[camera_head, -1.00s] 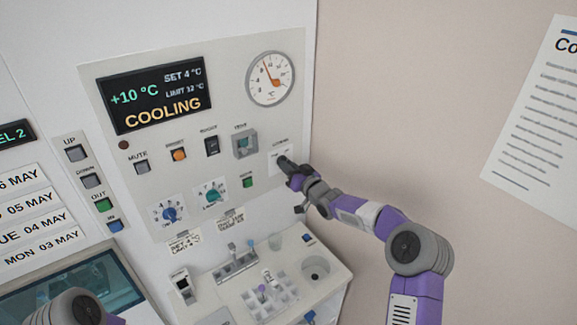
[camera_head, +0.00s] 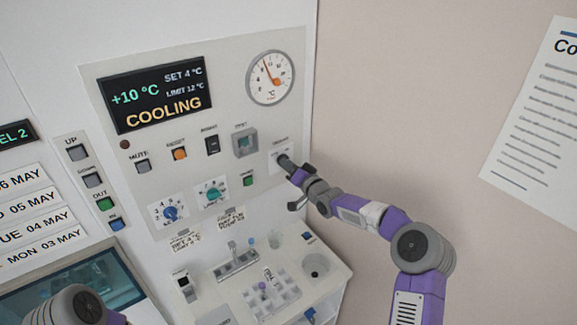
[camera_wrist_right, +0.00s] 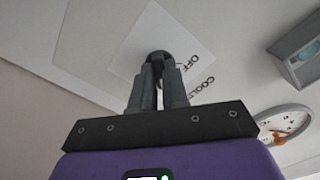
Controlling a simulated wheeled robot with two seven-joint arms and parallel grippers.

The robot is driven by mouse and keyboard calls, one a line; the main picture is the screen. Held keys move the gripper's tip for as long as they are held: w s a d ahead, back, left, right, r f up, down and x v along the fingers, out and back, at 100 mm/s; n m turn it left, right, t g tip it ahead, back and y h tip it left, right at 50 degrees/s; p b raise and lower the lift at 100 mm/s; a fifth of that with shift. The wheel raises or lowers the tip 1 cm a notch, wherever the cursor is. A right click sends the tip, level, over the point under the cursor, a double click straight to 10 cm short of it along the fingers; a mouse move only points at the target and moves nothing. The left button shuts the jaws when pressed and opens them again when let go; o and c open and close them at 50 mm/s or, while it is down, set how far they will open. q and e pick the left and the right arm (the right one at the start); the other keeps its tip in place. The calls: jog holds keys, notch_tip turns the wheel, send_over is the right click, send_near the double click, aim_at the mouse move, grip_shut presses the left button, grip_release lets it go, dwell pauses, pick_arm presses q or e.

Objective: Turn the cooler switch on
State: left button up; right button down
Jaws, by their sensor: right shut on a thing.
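The cooler switch (camera_head: 282,159) is a dark rounded lever on a white plate at the right edge of the cooling panel. In the right wrist view the lever (camera_wrist_right: 160,57) sits between my fingertips, beside lettering that reads OFF and COOLER. My right gripper (camera_head: 292,170) is at the panel and shut on the lever; it also shows in the right wrist view (camera_wrist_right: 159,80). The fingers hide much of the lever, so I cannot tell its exact position. My left gripper is not in view; only part of my left arm shows at bottom left.
The cooling panel has a display (camera_head: 155,92) reading +10 °C COOLING, a round gauge (camera_head: 270,78), several buttons, and a blue dial (camera_head: 170,213). A small counter (camera_head: 330,285) with a rack (camera_head: 270,295) stands below.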

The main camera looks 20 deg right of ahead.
jog(key=c, duration=1.1)
grip_release()
jog(key=shift+c, duration=0.2)
jog(key=b+v, duration=0.1)
jog(key=v, duration=0.6)
jog(key=shift+s+b, duration=0.3)
jog(key=shift+b, duration=0.05)
